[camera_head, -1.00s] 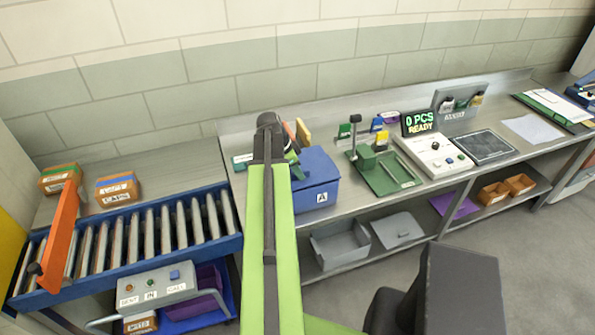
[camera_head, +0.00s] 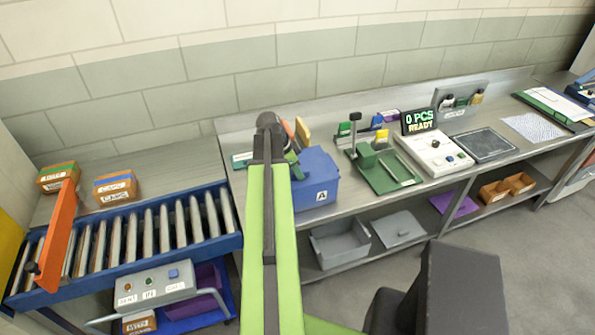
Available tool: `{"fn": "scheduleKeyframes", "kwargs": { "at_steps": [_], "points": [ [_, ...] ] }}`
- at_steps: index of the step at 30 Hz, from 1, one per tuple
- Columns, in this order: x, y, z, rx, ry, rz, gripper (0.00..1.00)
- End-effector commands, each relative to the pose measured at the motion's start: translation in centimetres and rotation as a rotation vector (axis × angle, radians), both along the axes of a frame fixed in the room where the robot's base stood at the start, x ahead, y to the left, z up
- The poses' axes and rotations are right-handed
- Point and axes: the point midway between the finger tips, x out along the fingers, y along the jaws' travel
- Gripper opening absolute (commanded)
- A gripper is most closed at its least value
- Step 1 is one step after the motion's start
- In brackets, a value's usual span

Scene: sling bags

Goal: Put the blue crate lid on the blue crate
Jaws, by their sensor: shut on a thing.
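My gripper (camera_head: 295,166) is at the lid's left edge, shut on the lid. My green arm hides much of the gripper and the crate's left side, and the fingertips are hard to make out.
A roller conveyor (camera_head: 140,235) and small labelled boxes (camera_head: 116,188) are on the left. Right of the crate are a green fixture (camera_head: 385,170) and a white control box (camera_head: 434,152). A grey bin (camera_head: 340,240) and its flat lid (camera_head: 398,229) lie on the shelf below.

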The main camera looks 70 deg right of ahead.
Motion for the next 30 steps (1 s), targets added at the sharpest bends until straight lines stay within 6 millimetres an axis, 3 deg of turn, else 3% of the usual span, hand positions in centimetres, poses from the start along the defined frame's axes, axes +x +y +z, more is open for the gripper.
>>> {"fn": "scheduleKeyframes", "kwargs": {
  "at_steps": [1, 2, 7, 17, 20, 30],
  "points": [
    [0.0, 0.0, -0.2, 0.0, 0.0, 0.0, 0.0],
    [0.0, 0.0, -0.1, 0.0, 0.0, 0.0, 0.22],
    [0.0, 0.0, 0.0, 0.0, 0.0, 0.001, 0.43],
    [0.1, 0.1, 0.3, 0.0, 0.0, 0.001, 0.43],
    [0.4, 0.3, 1.7, 0.001, 0.0, 0.002, 0.43],
    [2.8, 2.2, 9.5, 0.0, 0.0, 0.002, 0.43]
  ]
}}
